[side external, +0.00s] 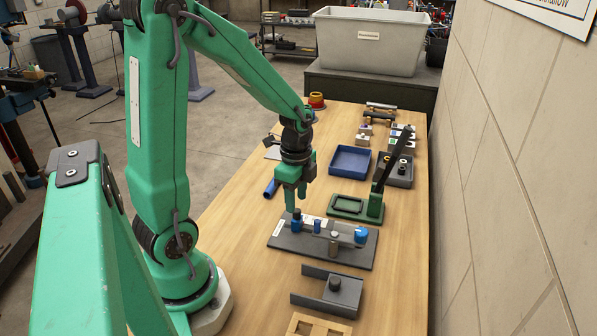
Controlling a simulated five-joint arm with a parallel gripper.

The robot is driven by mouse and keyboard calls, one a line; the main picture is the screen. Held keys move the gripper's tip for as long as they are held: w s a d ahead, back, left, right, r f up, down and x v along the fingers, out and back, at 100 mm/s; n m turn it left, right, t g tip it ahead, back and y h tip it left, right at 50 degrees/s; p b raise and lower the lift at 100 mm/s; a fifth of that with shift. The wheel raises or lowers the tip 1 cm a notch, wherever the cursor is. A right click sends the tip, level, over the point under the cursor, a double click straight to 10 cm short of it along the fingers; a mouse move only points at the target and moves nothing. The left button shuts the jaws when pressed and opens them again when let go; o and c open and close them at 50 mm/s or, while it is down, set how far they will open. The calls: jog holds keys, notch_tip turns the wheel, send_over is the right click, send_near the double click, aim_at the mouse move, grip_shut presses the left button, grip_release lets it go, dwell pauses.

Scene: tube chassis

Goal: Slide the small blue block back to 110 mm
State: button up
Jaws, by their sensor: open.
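A dark grey base plate (345,258) on the wooden table carries a light grey rail with a white label strip beside it. A small blue block (317,226) sits along the rail, left of its middle. A larger, brighter blue piece (361,235) is at the rail's right end, and a dark blue round piece (297,222) is at the left end. My green gripper (296,200) is open and points down above the left end, close over the dark blue piece. Whether it touches that piece is unclear. Scale marks are too small to read.
A green fixture with a black lever (376,205) stands behind the plate to the right. A blue tray (350,160) lies farther back. A blue tube (271,188) lies to the left.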

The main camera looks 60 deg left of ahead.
aim_at(297, 210)
jog(key=shift+f, duration=1.8)
jog(key=shift+c, duration=0.2)
grip_shut()
